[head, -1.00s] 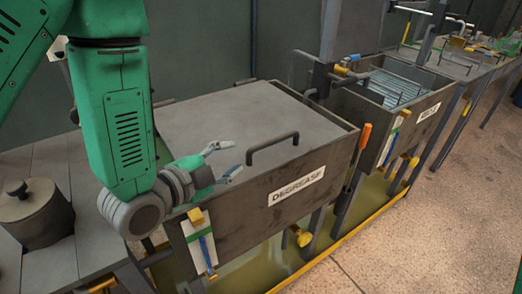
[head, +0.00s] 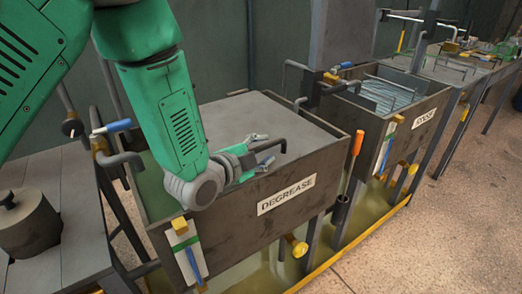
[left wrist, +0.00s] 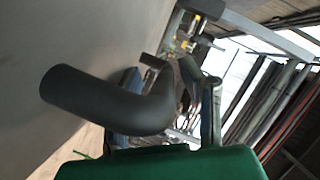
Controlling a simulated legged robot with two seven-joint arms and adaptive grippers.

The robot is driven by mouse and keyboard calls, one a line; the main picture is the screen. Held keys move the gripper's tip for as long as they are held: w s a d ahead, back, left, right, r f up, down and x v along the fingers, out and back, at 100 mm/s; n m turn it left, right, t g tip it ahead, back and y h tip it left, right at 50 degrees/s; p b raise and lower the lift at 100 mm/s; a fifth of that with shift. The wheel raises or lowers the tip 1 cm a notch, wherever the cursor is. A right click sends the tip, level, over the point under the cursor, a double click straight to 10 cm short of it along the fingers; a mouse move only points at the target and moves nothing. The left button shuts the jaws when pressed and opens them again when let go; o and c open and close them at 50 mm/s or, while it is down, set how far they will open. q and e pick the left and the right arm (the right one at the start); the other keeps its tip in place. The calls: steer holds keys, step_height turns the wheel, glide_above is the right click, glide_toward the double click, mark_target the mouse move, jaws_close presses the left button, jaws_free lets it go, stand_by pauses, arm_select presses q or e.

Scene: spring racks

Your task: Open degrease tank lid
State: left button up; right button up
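The degrease tank (head: 225,227) is a dark box with a DEGREASE label on its front. Its flat grey lid (head: 245,118) lies on top, with greenish liquid showing left of it. The lid's dark bent handle (head: 284,146) is partly hidden behind my left gripper (head: 264,154). That gripper is open, its fingertips at the handle. In the left wrist view the handle (left wrist: 85,97) passes close in front of the open gripper (left wrist: 168,85). I cannot tell if they touch. My right gripper is in neither view.
The rinse tank (head: 405,130) stands to the right, with metal rods inside. An orange-handled tool (head: 357,143) hangs by the degrease tank's right corner. A round pot (head: 28,225) stands on the table at left.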

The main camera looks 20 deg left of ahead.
arm_select(q)
steer(key=shift+d+r, duration=0.1)
steer(key=shift+d, duration=0.1)
steer(key=shift+c, duration=0.3)
steer(key=shift+s, duration=0.15)
steer(key=c, duration=0.7)
steer(key=shift+s+a+f, duration=0.1)
steer(key=shift+a+f, duration=0.1)
steer(key=shift+a, duration=0.9)
jaws_close()
steer(key=shift+d, duration=0.2)
